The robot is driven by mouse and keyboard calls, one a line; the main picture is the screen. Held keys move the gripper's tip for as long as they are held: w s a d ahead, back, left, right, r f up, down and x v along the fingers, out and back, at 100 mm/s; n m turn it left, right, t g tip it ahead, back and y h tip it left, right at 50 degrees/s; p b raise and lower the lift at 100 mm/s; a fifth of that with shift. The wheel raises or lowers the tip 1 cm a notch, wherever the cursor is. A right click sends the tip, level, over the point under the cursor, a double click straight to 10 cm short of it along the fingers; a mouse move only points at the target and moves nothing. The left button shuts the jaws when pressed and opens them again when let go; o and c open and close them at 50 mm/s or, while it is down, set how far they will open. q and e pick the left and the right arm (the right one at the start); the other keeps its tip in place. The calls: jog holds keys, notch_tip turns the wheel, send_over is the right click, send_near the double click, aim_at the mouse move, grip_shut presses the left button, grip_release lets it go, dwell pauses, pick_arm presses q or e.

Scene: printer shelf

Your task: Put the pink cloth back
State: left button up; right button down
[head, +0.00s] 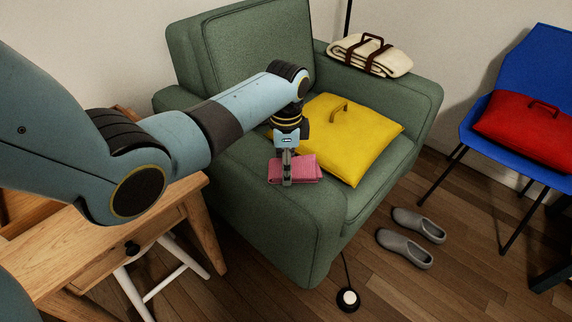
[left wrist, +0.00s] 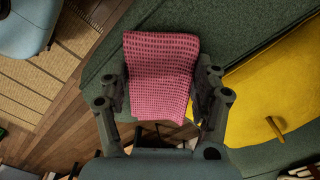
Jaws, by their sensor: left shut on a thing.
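The pink cloth (head: 308,168) is folded, with a darker check pattern. It also shows in the left wrist view (left wrist: 162,70), between the two fingers. My left gripper (head: 287,175) points down over the near arm of the green armchair (head: 300,225) and is shut on the cloth. I cannot tell whether the cloth touches the armrest or hangs just above it. In the left wrist view my left gripper (left wrist: 162,100) has a finger on each side of the cloth. My right gripper is not in view.
A yellow cushion (head: 355,140) lies on the seat, close to my gripper. A strapped cream blanket (head: 370,58) rests on the far armrest. A wooden desk (head: 85,250) with a drawer stands at left. Grey shoes (head: 405,248) and a blue chair (head: 535,75) with a red cushion (head: 520,120) are at right.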

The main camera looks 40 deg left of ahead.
pick_arm(q)
jog(key=shift+f, duration=0.1)
jog(key=o, duration=1.1)
notch_tip(320, 180, up, 12)
jog(key=p, duration=0.4)
